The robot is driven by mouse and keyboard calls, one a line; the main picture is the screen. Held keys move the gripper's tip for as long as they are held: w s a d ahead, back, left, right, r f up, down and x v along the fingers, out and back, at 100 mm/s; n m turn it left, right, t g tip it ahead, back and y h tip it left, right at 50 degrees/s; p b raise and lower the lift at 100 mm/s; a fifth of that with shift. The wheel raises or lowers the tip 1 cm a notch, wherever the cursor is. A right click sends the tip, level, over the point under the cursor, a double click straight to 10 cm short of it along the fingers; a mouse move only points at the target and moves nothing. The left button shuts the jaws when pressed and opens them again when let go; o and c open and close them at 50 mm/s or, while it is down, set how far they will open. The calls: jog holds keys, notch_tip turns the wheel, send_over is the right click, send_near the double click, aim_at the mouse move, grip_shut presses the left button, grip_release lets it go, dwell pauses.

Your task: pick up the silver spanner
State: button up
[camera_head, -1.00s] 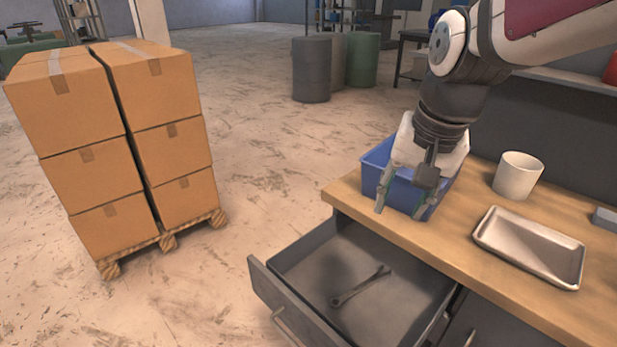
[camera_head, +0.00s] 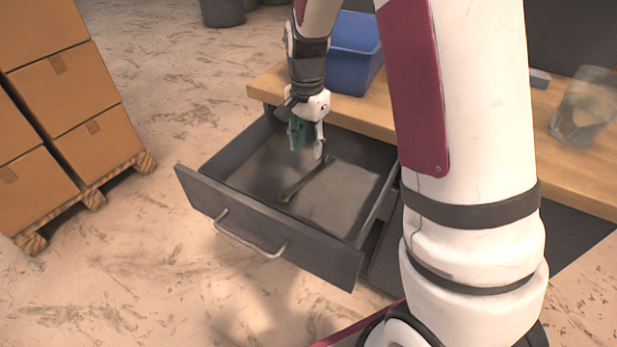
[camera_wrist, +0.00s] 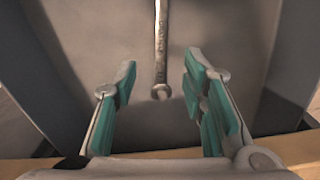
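The silver spanner (camera_head: 304,181) lies flat on the bottom of the open drawer (camera_head: 345,205). My gripper (camera_head: 307,154) hangs over the drawer, close above the spanner's far end. There the spanner (camera_wrist: 161,45) runs from the top edge down to a ring end lying between and ahead of the fingertips. Its other end is out of the wrist view.
The wooden worktop (camera_head: 360,113) carries a blue bin (camera_head: 352,50) behind my gripper and a clear-looking cup (camera_head: 587,105) at the right. The drawer's front panel (camera_head: 262,232) and side walls surround the spanner. Stacked cardboard boxes (camera_head: 68,90) stand on a pallet at the left.

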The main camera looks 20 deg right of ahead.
aim_at(308, 177)
jog(key=shift+w+d+f+b, duration=0.1)
jog(key=shift+f+b, duration=0.5)
jog(key=shift+f, duration=1.75)
jog(key=shift+w+d+f+b, duration=0.1)
jog(key=shift+f+b, duration=0.45)
jog(key=shift+f, duration=1.8)
jog(key=shift+f, duration=0.15)
grip_shut()
